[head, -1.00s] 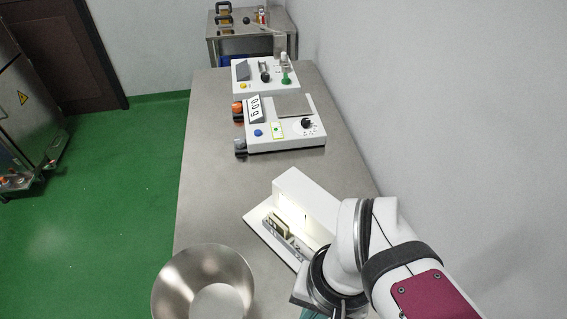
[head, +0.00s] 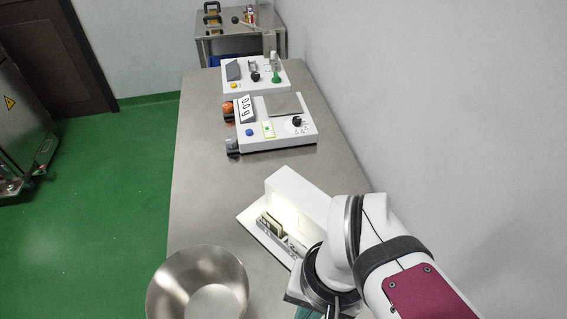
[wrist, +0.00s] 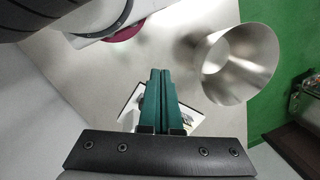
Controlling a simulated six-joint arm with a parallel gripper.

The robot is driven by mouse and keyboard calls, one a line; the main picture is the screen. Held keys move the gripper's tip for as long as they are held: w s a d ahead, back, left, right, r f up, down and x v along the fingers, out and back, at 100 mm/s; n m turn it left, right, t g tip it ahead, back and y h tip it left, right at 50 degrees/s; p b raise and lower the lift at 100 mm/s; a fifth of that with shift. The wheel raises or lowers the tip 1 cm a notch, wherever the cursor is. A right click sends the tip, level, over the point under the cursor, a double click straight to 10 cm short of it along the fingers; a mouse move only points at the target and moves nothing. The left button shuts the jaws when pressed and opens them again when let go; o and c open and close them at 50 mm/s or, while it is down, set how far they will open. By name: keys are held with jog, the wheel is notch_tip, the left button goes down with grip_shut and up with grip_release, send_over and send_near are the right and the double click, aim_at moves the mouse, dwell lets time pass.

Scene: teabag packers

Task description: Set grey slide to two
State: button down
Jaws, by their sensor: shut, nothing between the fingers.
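My gripper (wrist: 160,74) shows in the wrist view as two teal fingers pressed together, with nothing between them. In the head view only a bit of teal (head: 308,313) shows at the bottom edge, under my wrist. The fingers are over the white unit with a lit recess (head: 290,200), which is partly hidden behind my arm. Its white edge shows around the fingers in the wrist view (wrist: 128,116). I cannot pick out the grey slide for certain; a small upright part stands on the far white panel (head: 235,87), too small to read.
A steel bowl (head: 160,285) stands at the near left of the steel table (head: 200,190). A white box with display, blue button and black knob (head: 283,143) stands mid-table. A wall runs along the right. The table's left middle is clear.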

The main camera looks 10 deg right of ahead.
jog(key=c, duration=1.5)
grip_release()
jog(key=o, duration=0.5)
jog(key=w+d+n, duration=0.2)
jog(key=w+d, duration=0.1)
jog(key=w, duration=0.3)
jog(key=shift+w+d+r+h, duration=0.15)
jog(key=shift+w+d+h, duration=0.1)
jog(key=shift+w+h, duration=0.15)
jog(key=o, duration=0.5)
jog(key=w+d+n, duration=0.1)
jog(key=w, duration=0.1)
jog(key=w+d+f+n, duration=0.1)
jog(key=w+d, duration=0.1)
jog(key=w+d+f+n+h, duration=0.1)
jog(key=w+d, duration=0.1)
jog(key=w, duration=0.1)
jog(key=shift+c, duration=0.2)
notch_tip(320, 180, down, 15)
jog(key=shift+r, duration=0.2)
jog(key=shift+f, duration=0.3)
grip_shut()
jog(key=shift+a, duration=0.1)
